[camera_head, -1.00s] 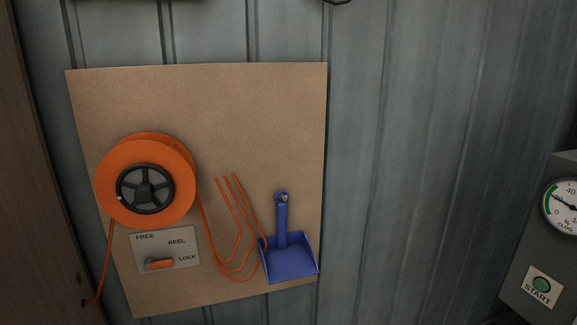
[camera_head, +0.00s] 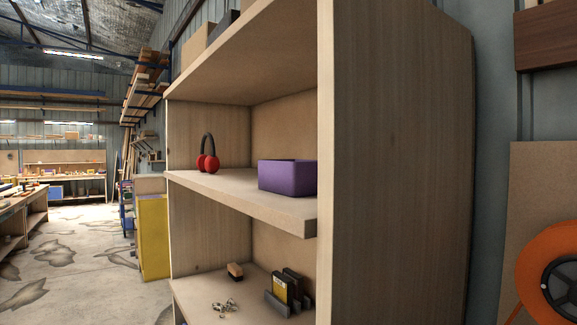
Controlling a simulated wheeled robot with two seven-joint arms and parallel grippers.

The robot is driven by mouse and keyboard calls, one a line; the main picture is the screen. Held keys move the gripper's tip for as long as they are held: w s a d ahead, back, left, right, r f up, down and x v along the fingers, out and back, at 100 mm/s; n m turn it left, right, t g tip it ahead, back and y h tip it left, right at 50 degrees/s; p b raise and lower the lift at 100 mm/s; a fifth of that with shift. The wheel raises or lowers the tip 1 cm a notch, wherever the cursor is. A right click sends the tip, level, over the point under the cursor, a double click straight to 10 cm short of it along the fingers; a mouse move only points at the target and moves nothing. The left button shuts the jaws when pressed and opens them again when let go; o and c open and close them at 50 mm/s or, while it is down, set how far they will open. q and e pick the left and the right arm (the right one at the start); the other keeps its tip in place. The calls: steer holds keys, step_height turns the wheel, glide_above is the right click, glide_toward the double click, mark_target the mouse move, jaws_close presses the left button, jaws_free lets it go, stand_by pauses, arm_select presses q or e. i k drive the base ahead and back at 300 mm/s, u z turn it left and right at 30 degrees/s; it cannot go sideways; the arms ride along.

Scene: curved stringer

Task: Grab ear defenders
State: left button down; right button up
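The ear defenders (camera_head: 209,161) have red cups and a dark headband. They stand upright on the middle shelf (camera_head: 240,196) of a wooden shelving unit, toward its left end. A purple box (camera_head: 287,178) sits to their right on the same shelf, with a clear gap between them. Neither of my grippers shows in the view.
The unit's tall side panel (camera_head: 398,170) stands close on the right. The lower shelf holds a brush (camera_head: 235,271), a dark holder (camera_head: 283,293) and small metal pieces (camera_head: 224,308). An orange reel (camera_head: 552,272) hangs at far right. Open floor (camera_head: 80,255) lies left, beside a yellow cabinet (camera_head: 153,236).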

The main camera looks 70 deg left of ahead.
mark_target(210, 163)
steer(key=u, duration=4.3)
steer(key=i, duration=3.85)
steer(key=z, duration=3.6)
